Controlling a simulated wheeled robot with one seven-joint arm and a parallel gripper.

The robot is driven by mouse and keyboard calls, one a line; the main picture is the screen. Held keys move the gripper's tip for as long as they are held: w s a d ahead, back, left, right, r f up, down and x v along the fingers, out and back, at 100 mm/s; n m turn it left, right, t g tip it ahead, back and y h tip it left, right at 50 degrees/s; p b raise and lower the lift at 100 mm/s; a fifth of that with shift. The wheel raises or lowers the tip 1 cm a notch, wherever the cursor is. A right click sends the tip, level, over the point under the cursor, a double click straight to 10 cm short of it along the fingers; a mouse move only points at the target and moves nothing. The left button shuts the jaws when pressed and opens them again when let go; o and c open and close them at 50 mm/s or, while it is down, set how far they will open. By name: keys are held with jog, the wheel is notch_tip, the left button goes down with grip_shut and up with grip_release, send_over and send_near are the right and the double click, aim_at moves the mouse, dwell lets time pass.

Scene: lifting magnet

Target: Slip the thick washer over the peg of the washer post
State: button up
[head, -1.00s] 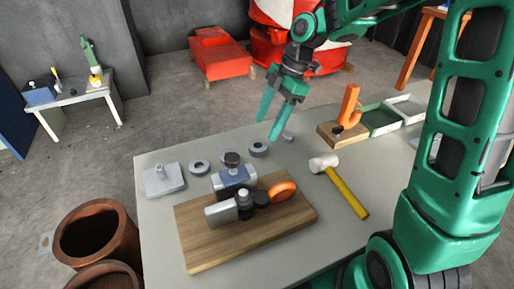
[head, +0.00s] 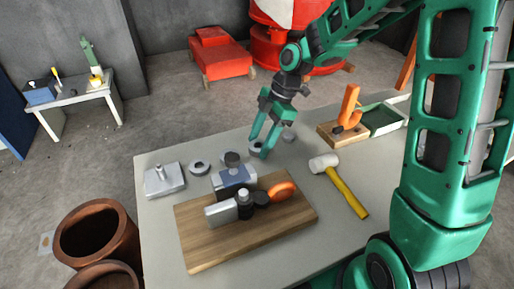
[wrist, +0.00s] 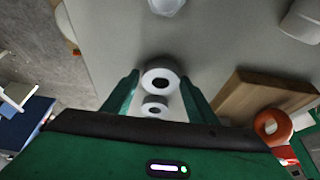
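The washer post (head: 163,185), a light square plate with a short upright peg, stands at the table's back left in the head view; the peg is bare. My gripper (head: 261,151) points down, open, around the rightmost washer. In the wrist view this thick-looking washer (wrist: 161,89) lies between the open fingertips, and a second washer (wrist: 154,112) lies behind it. I cannot tell whether the fingers touch it.
A mallet (head: 346,193) lies to the right.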

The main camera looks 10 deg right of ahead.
jog(key=c, duration=0.8)
jog(key=shift+r, duration=0.15)
